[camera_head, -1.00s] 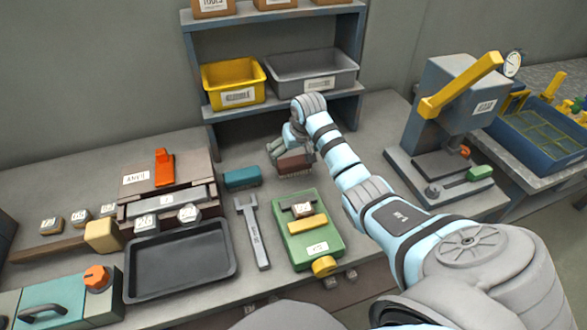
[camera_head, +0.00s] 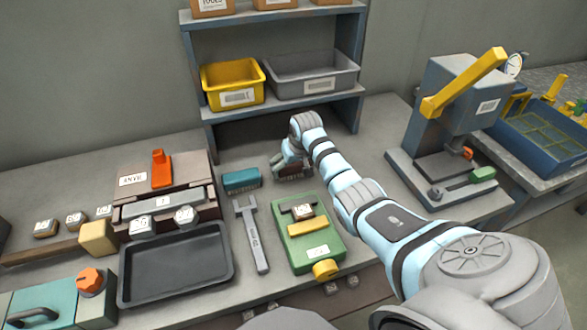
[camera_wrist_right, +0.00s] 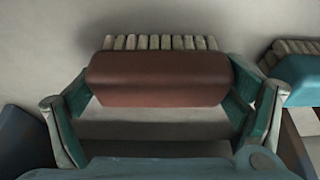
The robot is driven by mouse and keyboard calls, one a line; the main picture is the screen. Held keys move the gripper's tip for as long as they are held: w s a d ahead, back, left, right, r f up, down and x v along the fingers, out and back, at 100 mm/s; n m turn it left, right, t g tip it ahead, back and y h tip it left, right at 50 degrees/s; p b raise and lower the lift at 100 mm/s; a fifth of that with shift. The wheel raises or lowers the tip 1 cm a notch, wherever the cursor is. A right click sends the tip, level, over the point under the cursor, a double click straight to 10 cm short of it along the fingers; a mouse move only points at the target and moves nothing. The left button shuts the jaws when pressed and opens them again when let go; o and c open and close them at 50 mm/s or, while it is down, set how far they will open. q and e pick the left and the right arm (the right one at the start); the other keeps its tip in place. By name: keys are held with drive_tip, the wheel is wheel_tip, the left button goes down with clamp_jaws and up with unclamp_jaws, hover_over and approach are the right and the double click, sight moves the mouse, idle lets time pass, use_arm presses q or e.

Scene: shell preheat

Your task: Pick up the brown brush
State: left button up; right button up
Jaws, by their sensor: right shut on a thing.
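The brown brush (camera_head: 292,173) is at the back middle of the bench, in front of the shelf, partly hidden by my right gripper (camera_head: 291,163). In the right wrist view the brown brush (camera_wrist_right: 160,80) has a smooth red-brown back and a row of pale bristles. My right gripper (camera_wrist_right: 160,96) is shut on it there, with one finger at each end of its back. I cannot tell whether the bristles touch the bench. My left gripper is not in view.
A teal brush (camera_head: 241,180) lies close to the left of the brown one. A wrench (camera_head: 252,234), a green fixture (camera_head: 312,252) and a dark tray (camera_head: 176,265) lie nearer. The shelf (camera_head: 225,117) with a yellow bin (camera_head: 234,84) and grey bin (camera_head: 312,75) stands behind.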

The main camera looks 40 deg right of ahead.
drive_tip(key=shift+r, duration=0.15)
drive_tip(key=shift+r, duration=0.35)
wheel_tip(320, 180, up, 19)
drive_tip(key=p, duration=0.3)
